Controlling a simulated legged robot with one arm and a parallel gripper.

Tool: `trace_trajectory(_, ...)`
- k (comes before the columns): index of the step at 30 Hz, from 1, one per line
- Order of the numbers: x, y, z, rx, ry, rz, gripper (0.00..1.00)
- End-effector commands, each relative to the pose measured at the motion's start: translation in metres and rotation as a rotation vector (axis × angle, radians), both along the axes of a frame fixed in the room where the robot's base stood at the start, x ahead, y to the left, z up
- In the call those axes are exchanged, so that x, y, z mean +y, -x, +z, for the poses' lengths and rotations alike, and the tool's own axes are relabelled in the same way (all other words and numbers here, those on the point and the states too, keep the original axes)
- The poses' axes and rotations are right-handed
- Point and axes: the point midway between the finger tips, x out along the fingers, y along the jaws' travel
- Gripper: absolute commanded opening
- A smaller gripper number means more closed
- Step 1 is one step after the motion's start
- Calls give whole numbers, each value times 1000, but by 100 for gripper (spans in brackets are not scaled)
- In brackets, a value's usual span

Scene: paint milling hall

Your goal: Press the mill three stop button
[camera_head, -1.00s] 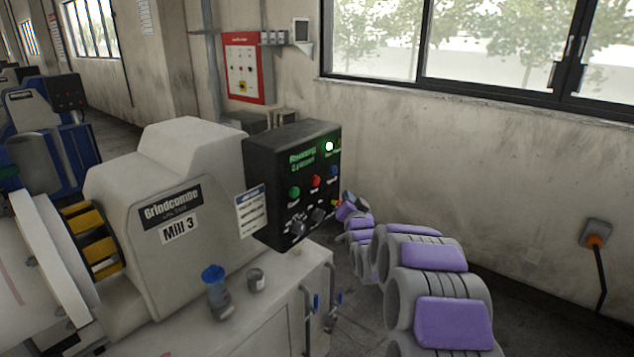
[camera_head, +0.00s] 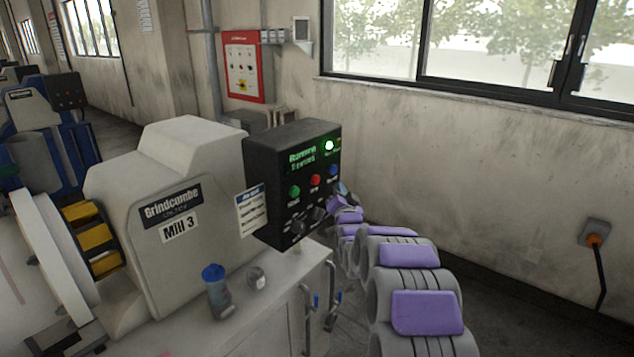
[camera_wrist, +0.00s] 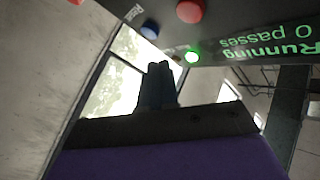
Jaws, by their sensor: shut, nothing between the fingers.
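The Mill 3 control box (camera_head: 262,160) is a black panel on the pale mill (camera_head: 160,225). A red button (camera_head: 315,180) sits between a green button (camera_head: 294,191) and a blue button (camera_head: 333,171); the small labels under them are blurred. In the wrist view, the red button (camera_wrist: 190,11) is at the top edge, with the blue button (camera_wrist: 150,28) to its left. My gripper (camera_wrist: 160,66) is shut and empty, its fingertips below the blue button in the picture, apart from the red one. In the head view it is mostly hidden beside the box's right edge.
The display (camera_wrist: 290,38) reads "Running 0 passes", and a green lamp (camera_head: 329,145) is lit. Dark knobs (camera_head: 298,228) sit below the buttons. A red-framed panel (camera_head: 243,68) hangs behind.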

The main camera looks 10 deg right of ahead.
Motion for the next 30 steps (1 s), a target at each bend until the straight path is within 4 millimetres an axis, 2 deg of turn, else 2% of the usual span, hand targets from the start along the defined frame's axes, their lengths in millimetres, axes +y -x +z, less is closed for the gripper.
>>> trace_trajectory(6, 19, -22, -2, 4, -1, 2, 0)
trace_trajectory(12, 29, -35, 2, -1, -1, 0, 0)
trace_trajectory(30, 32, -39, 0, 1, 0, 0, 0)
